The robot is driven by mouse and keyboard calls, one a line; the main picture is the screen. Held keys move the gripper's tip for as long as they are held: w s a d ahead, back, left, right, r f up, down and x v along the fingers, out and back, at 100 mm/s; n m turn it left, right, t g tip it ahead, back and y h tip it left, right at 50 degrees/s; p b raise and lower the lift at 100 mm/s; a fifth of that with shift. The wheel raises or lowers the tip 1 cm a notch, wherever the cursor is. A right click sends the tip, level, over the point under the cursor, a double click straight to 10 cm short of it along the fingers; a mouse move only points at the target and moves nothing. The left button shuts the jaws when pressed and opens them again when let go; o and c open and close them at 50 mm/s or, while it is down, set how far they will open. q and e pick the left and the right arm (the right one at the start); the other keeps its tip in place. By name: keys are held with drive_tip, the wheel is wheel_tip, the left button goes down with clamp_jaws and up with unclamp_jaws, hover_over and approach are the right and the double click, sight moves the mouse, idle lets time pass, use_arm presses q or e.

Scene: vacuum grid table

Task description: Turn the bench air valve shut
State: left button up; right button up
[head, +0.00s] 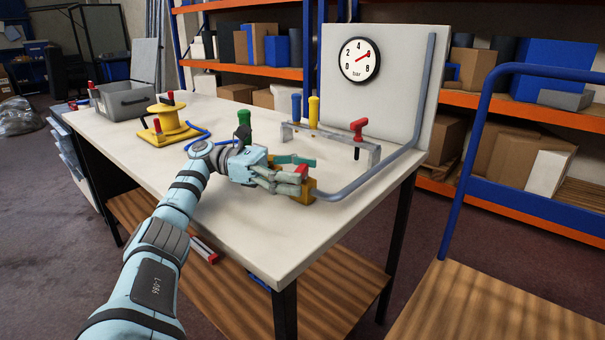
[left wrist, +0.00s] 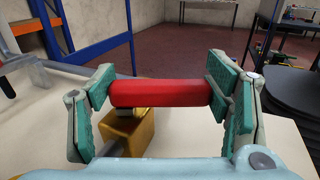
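The bench air valve has a brass body (head: 308,194) at the end of a grey pipe (head: 350,189) on the table, and a red lever handle (head: 301,171). In the left wrist view the handle (left wrist: 160,93) lies crosswise above the brass body (left wrist: 138,132). My left gripper (head: 290,172) is at the valve with its fingers spread wide, one near each end of the handle. Firm contact cannot be told. In the head view the fingers partly hide the valve. The gauge (head: 360,60) on the white panel has its red needle pointing near 6. My right gripper is not in view.
A rack with blue and yellow tools (head: 313,112) and a red-handled tool (head: 358,128) stands behind the gripper. A green-handled tool (head: 243,123), a yellow reel (head: 168,125) and a grey bin (head: 124,101) are farther left. The table's front area is clear.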

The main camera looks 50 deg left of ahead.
sight(298, 171)
use_arm(q)
drive_tip(key=o, duration=0.4)
drive_tip(key=shift+s+a, duration=0.1)
drive_tip(key=shift+o, duration=0.2)
drive_tip(key=shift+r, duration=0.15)
wheel_tip(298, 171, up, 10)
drive_tip(key=shift+f, duration=0.15)
